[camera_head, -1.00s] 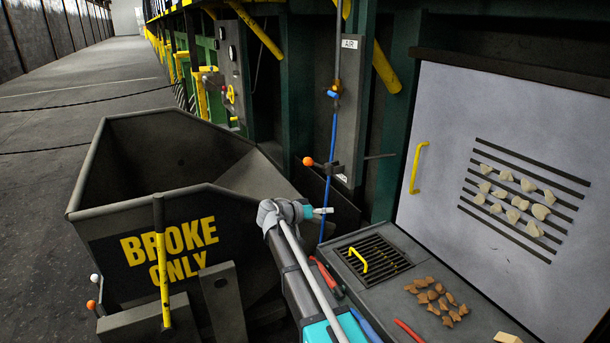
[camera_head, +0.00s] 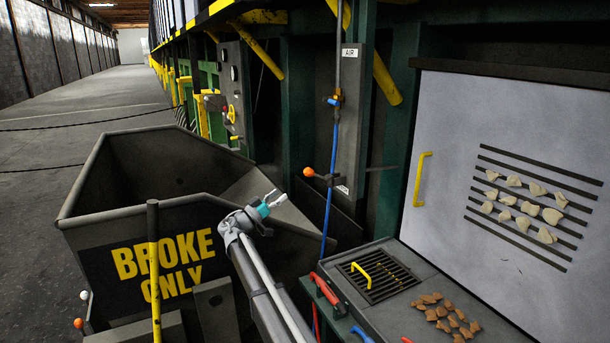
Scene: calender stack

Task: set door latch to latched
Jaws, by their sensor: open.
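No part is marked as the door latch. A lever with an orange ball knob (camera_head: 308,172) sticks out left from a dark bracket on the grey column, and may be it. A large pale door panel (camera_head: 445,195) with an upright yellow handle (camera_head: 421,180) stands at the right; whether it is latched I cannot tell. My gripper (camera_head: 279,198) is in the middle of the view, its jaws apart and empty, pointing up and right. In the picture it is left of and below the orange knob, apart from it. Depth between them is hard to judge.
A broke bin (camera_head: 112,232) stands at the left, with white and orange knobs (camera_head: 79,323) at its lower corner. A blue air hose (camera_head: 330,190) hangs beside the orange knob. A grey bench (camera_head: 415,298) with a grate (camera_head: 385,283) and brown pieces (camera_head: 437,306) lies right of my arm.

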